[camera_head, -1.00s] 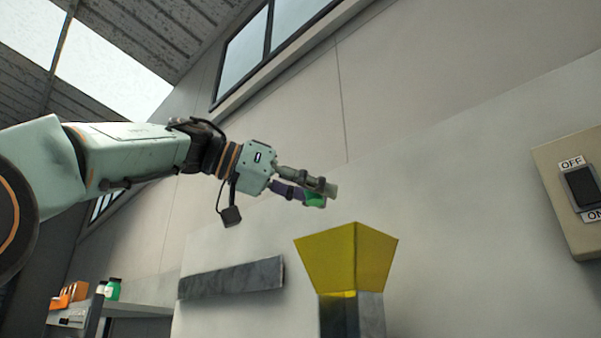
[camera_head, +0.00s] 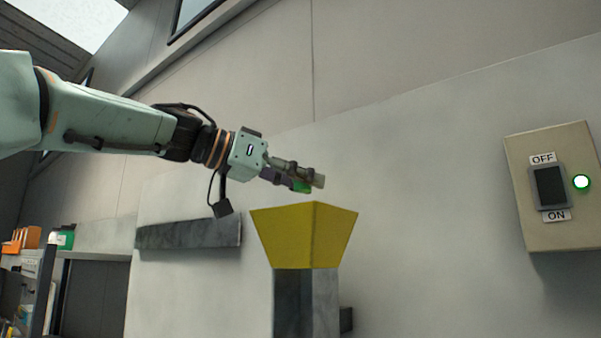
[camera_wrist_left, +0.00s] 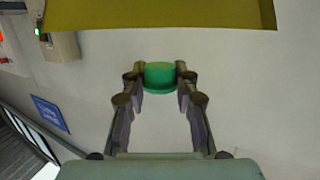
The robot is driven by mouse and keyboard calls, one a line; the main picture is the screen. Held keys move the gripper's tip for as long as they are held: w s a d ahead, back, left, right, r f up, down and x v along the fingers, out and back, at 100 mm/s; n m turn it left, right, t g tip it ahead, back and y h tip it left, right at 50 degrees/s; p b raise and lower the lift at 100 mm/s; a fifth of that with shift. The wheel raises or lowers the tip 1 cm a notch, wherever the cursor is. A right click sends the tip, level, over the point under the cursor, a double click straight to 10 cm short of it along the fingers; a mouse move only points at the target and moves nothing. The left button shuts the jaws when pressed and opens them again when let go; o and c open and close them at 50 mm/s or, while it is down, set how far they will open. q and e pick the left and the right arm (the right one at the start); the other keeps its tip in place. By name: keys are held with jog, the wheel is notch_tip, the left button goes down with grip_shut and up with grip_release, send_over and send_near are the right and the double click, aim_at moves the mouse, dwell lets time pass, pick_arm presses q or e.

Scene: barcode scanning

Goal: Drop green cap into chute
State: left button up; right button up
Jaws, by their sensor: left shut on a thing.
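The green cap (camera_wrist_left: 159,76) is held between the two fingertips of my left gripper (camera_wrist_left: 159,80) in the left wrist view. In the head view my left gripper (camera_head: 308,183) comes in from the left, shut on the cap (camera_head: 301,186), which is partly hidden by the fingers. The chute has a yellow funnel (camera_head: 304,234) on a grey metal post (camera_head: 306,300). The gripper is just above the funnel's rim in the head view. In the left wrist view the yellow funnel (camera_wrist_left: 160,12) fills the top edge, apart from the cap. My right gripper is not in view.
A beige switch box (camera_head: 555,225) with OFF and ON labels and a lit green lamp (camera_head: 581,182) is on the wall at right. A grey metal bar (camera_head: 189,234) is on the wall left of the funnel. A shelf with orange boxes (camera_head: 30,237) stands at far left.

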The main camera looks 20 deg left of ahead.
pick_arm(q)
jog(key=shift+s+a, duration=0.1)
jog(key=shift+a, duration=0.05)
jog(key=o, duration=0.5)
jog(key=shift+s, duration=0.15)
jog(key=shift+c, duration=0.2)
jog(key=o, duration=0.4)
jog(key=shift+d, duration=0.3)
jog(key=shift+c, duration=0.2)
jog(key=shift+w+a, duration=0.1)
jog(key=shift+w, duration=0.1)
jog(key=shift+s+a, duration=0.2)
